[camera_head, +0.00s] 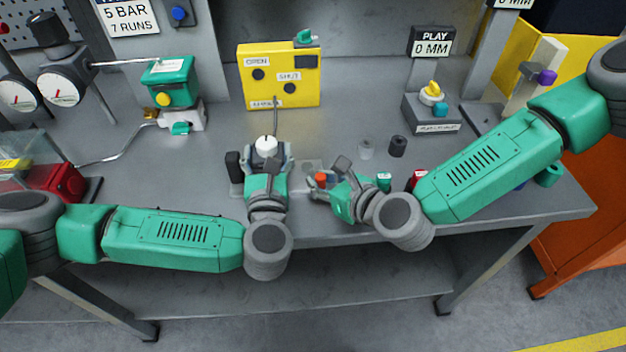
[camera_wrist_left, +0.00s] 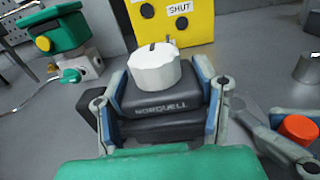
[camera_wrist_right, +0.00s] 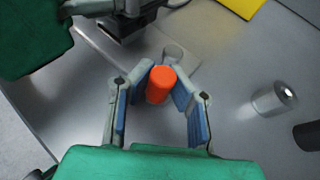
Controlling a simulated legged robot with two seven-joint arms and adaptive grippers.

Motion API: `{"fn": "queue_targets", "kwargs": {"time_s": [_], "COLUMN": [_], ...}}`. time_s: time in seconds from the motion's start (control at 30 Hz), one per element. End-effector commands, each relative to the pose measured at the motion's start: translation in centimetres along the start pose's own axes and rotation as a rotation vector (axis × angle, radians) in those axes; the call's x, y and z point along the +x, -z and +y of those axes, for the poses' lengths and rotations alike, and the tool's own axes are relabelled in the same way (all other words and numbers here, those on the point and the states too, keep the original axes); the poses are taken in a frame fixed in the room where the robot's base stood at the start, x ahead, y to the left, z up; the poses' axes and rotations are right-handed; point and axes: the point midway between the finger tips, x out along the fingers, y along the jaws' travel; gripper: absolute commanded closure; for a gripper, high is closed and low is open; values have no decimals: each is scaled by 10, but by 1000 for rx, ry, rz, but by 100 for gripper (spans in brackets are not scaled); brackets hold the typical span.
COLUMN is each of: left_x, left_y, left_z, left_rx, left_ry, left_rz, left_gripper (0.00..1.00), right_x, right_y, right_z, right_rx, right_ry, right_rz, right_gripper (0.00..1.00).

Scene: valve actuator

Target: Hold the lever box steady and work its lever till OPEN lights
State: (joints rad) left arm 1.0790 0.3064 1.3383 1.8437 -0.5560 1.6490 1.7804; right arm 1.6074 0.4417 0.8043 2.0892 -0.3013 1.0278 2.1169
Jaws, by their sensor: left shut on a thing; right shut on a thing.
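The lever box is a dark box (camera_wrist_left: 160,105) marked NORDWELL with a white round knob (camera_wrist_left: 154,70) on top. My left gripper (camera_head: 267,157) is shut around its sides. An orange cylindrical lever knob (camera_wrist_right: 161,85) stands to the right of the box, and it also shows in the head view (camera_head: 321,179). My right gripper (camera_wrist_right: 158,100) is shut on this orange knob. The link between knob and box is mostly hidden. Behind stands the yellow panel (camera_head: 278,92) with lamps labelled OPEN (camera_head: 258,74) and SHUT (camera_head: 289,88); both look dark.
A cable runs from the yellow panel down towards the box. A green valve actuator (camera_head: 168,82) stands at the left back. A grey PLAY unit (camera_head: 432,112) is further right.

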Motion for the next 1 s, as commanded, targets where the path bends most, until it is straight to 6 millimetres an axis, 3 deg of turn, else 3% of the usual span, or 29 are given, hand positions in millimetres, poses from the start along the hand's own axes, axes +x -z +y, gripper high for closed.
{"fn": "queue_targets", "kwargs": {"time_s": [0.03,0.47,0.5,0.53,0.87,1.0], "left_x": [-2,-2,-2,-2,-2,-2], "left_y": [8,8,8,8,8,8], "left_z": [1,1,2,2,1,1], "left_rx": [8,9,9,9,9,9], "left_ry": [1,-1,-1,-1,-1,-1], "left_rz": [17,17,17,16,17,17], "left_gripper": [96,96,96,96,95,95], "right_x": [0,-1,-1,-1,-2,-16], "right_y": [-1,0,0,0,1,1], "right_z": [-5,-6,-6,-6,-5,-6], "right_rx": [-9,-32,-31,-31,-30,-28], "right_ry": [-17,-62,-62,-62,-63,-63], "right_rz": [-3,-2,-2,-2,0,1], "right_gripper": [100,100,81,73,73,73]}}
